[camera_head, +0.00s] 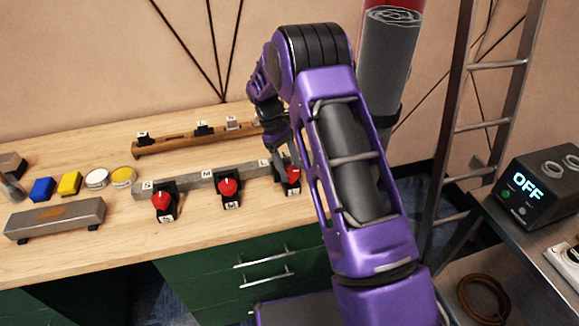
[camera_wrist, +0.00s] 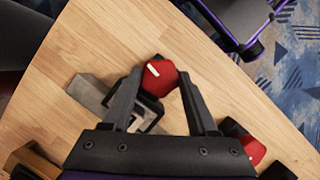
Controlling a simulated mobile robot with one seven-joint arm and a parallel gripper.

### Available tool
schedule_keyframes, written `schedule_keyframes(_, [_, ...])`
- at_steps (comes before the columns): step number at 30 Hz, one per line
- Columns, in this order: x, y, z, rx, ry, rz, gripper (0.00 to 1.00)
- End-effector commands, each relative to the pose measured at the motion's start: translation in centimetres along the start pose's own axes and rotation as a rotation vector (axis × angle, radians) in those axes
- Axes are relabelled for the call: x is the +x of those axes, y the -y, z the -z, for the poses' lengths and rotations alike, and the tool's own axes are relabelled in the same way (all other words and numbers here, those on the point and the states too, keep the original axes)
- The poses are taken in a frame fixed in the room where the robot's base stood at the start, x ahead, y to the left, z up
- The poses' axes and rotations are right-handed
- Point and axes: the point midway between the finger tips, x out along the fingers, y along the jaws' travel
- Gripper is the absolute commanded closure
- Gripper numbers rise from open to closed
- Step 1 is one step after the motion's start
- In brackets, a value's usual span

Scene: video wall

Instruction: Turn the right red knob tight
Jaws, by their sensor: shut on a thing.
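Three red knobs on black mounts sit along a grey bar (camera_head: 200,180) on the wooden workbench. The right red knob (camera_head: 292,174) is partly hidden by my arm. My gripper (camera_head: 293,158) is over it, reaching down from behind. In the wrist view my gripper (camera_wrist: 161,82) has one finger on each side of the right red knob (camera_wrist: 160,77), shut on it. A white pointer line shows on the knob's top. The middle red knob (camera_head: 228,187) and the left red knob (camera_head: 162,200) stand apart from my gripper. One of them shows in the wrist view (camera_wrist: 254,150).
A brown wooden bar (camera_head: 175,146) with small black and white pieces lies behind the knobs. Blue and yellow blocks, round tins and a grey metal block (camera_head: 55,219) are at the left. A box reading OFF (camera_head: 530,192) and a ladder (camera_head: 480,125) stand right.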

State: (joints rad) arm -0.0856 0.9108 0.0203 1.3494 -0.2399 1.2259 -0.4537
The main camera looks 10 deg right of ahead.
Motion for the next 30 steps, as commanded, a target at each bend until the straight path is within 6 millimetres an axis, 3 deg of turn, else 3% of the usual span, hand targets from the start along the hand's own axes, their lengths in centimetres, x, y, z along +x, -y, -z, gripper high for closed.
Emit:
schedule_keyframes(13, [0.06, 0.01, -0.03, 0.01, 0.001, 0.005, 0.97])
schedule_keyframes(14, [0.06, 0.01, -0.03, 0.01, 0.001, 0.005, 0.36])
schedule_keyframes(18, [0.05, 0.01, -0.02, 0.009, 0.001, 0.004, 0.11])
schedule_keyframes(30, [-0.74, -0.02, 0.02, 0.008, -0.001, 0.003, 0.11])
